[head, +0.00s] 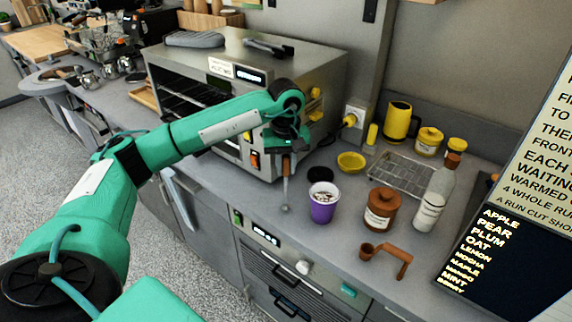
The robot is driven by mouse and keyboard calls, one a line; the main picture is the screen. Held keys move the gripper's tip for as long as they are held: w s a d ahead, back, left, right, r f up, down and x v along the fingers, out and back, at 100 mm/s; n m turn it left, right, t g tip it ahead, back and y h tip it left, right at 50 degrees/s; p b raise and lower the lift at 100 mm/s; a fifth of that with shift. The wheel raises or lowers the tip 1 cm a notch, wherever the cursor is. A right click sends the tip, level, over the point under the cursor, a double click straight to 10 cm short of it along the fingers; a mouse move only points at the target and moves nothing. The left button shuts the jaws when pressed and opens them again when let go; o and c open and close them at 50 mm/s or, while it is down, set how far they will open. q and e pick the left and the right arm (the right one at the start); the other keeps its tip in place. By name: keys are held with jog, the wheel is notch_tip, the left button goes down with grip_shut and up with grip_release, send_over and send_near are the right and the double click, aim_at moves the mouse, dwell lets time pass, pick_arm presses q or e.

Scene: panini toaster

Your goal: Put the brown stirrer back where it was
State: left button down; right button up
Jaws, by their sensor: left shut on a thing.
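My left gripper (287,148) is in front of the toaster's right side, above the counter. It is shut on the brown stirrer (286,168), which hangs down nearly upright with a grey, rounded lower end. The stirrer is just left of the purple cup (323,208) and apart from it in the picture; I cannot tell whether its lower end touches the counter. The cup stands upright with pale and dark contents. The top of the stirrer is hidden in the fingers. My right gripper is not in view.
The steel toaster (320,95) stands behind my left arm. A brown jar (380,212), a bottle (434,200), a brown scoop (388,256), a black disc (320,174), a yellow bowl (351,162) and a wire rack (402,175) are on the counter (335,245). A dark menu board stands at right.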

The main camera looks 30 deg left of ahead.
pick_arm(q)
jog(key=shift+f+b, duration=0.4)
jog(key=shift+f, duration=0.05)
jog(key=c, duration=1.2)
grip_release()
jog(key=shift+o, duration=0.2)
jog(key=shift+r, duration=0.15)
jog(key=shift+r+p, duration=0.8)
jog(key=shift+r, duration=0.65)
